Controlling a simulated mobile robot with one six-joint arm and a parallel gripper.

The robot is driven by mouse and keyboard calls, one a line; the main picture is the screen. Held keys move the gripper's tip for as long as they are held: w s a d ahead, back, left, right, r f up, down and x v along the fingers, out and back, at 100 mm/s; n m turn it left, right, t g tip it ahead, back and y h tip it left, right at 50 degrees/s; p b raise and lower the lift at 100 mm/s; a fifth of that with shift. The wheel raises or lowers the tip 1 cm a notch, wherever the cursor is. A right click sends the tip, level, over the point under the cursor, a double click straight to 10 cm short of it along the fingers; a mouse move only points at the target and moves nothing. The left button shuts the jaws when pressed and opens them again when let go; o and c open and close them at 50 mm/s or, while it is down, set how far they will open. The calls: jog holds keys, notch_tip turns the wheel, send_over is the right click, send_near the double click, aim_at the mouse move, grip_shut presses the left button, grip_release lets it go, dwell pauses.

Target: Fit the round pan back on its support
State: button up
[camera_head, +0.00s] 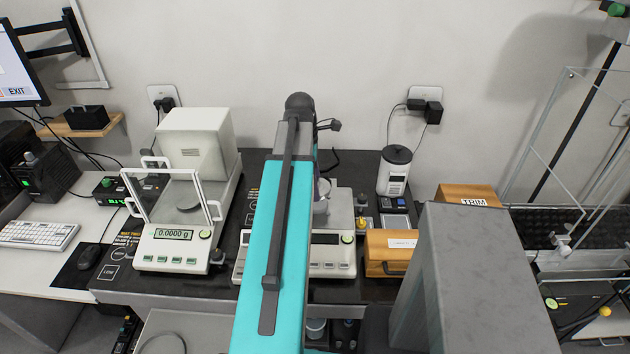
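A white analytical balance (176,240) with a framed glass shield stands on the dark table at left, its display reading 0.0000 g. A small dark round pan (188,204) shows through the glass in its chamber. I cannot tell whether it sits level on a support, and no support is visible. A second, lower balance (332,262) stands in the middle, largely hidden by my turquoise arm. A pale grey rounded shape (322,194) shows beside the arm over that balance's plate; I cannot tell what it is. My gripper is not visible, hidden behind or below the arm.
A white canister (396,171) stands behind the middle balance at right. Wooden boxes (390,252) and a large grey block (468,285) are to the right. A keyboard (38,235) and mouse (88,256) lie at far left. Little free tabletop shows between the balances.

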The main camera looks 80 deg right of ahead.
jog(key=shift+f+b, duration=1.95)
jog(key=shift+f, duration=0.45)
jog(key=shift+p, duration=0.75)
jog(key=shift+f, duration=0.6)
dwell(0.8)
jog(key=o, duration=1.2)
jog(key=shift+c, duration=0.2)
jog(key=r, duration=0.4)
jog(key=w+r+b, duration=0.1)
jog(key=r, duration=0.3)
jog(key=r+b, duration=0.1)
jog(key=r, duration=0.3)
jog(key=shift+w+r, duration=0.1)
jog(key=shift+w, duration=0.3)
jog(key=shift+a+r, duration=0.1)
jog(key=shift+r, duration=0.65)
